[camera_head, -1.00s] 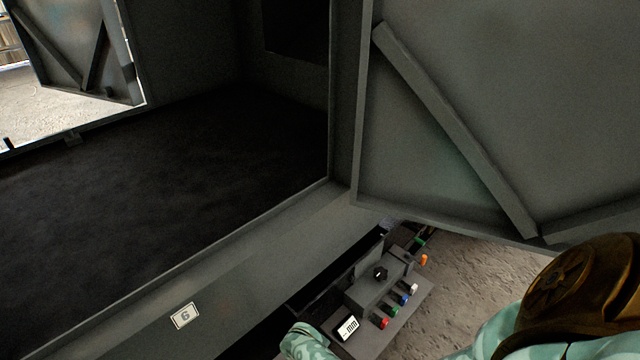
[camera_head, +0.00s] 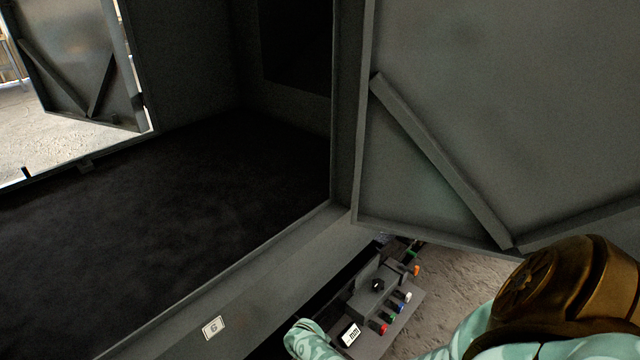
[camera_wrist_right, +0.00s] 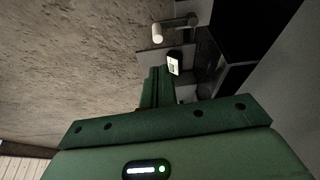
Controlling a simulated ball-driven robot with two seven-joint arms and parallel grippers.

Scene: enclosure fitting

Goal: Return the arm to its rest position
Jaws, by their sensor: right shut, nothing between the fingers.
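My right arm (camera_head: 540,310), bronze with a pale teal camouflage pattern, comes in at the bottom right of the head view. Its far end (camera_head: 308,340) is at the bottom edge, beside the control box. My right gripper (camera_wrist_right: 158,84) shows in the wrist view as dark green fingers, shut with nothing between them. Its tips point toward a small white plate (camera_wrist_right: 174,63) and a pale cylinder (camera_wrist_right: 172,29); I cannot tell the gap. The gripper's fingers are not seen in the head view. My left arm and gripper are not in view.
A grey enclosure with a dark floor (camera_head: 180,220) fills the left; its sill carries a plate (camera_head: 213,328). An open door (camera_head: 500,110) hangs above my right arm. The control box (camera_head: 385,290) has several coloured knobs. Bare ground (camera_head: 460,285) lies right of it.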

